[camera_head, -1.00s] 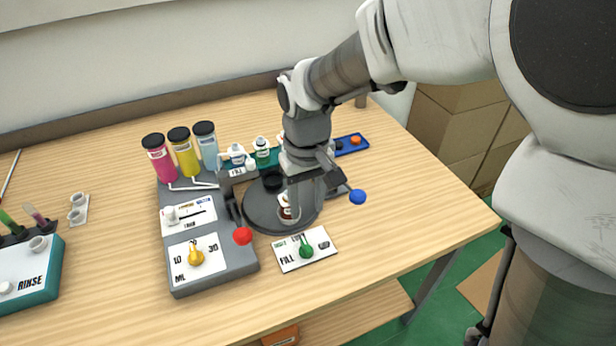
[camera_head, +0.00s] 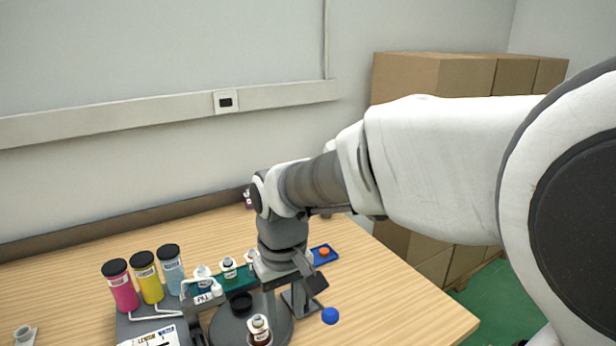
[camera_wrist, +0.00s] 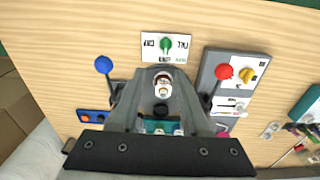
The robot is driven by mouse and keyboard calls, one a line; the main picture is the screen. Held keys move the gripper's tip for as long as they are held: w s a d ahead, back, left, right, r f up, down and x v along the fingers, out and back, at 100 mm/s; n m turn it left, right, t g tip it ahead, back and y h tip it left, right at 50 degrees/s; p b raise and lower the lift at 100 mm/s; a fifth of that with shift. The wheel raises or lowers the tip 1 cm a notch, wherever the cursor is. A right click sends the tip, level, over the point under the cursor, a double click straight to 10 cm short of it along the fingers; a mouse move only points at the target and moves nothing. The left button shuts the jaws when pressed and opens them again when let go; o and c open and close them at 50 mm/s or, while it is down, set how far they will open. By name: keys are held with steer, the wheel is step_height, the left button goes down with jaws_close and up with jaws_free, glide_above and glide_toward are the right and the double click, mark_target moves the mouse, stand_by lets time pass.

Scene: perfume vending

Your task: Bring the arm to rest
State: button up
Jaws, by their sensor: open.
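My gripper (camera_head: 285,296) is open above the dark grey round turntable (camera_head: 226,328) on the wooden table. A small bottle with a white cap and dark red contents (camera_head: 259,330) stands upright on the turntable, in front of the fingers in the head view. In the wrist view my gripper (camera_wrist: 162,92) shows its two fingers spread, with the bottle (camera_wrist: 162,84) seen in the gap between them. I cannot tell whether a finger touches it. My arm reaches in from the right and hides part of the table's back.
Pink, yellow and blue cylinders (camera_head: 147,282) stand at the left. A red-knobbed lever (camera_wrist: 223,72) and the green-knobbed FILL panel (camera_wrist: 165,46) show in the wrist view.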

steer(key=s+d+r+m+t, duration=0.2)
steer(key=s+d+r+m, duration=0.1)
steer(key=d, duration=0.6)
steer(key=s+d+r+m+t+p, duration=0.1)
steer(key=s+d+r+m+t, duration=0.1)
steer(key=s+d+r, duration=0.3)
steer(key=s+d+t, duration=0.1)
steer(key=s+d, duration=0.2)
steer(key=d, duration=0.1)
steer(key=shift+d+r+m, duration=0.3)
steer(key=shift+r+m, duration=0.05)
steer(key=shift+m, duration=0.05)
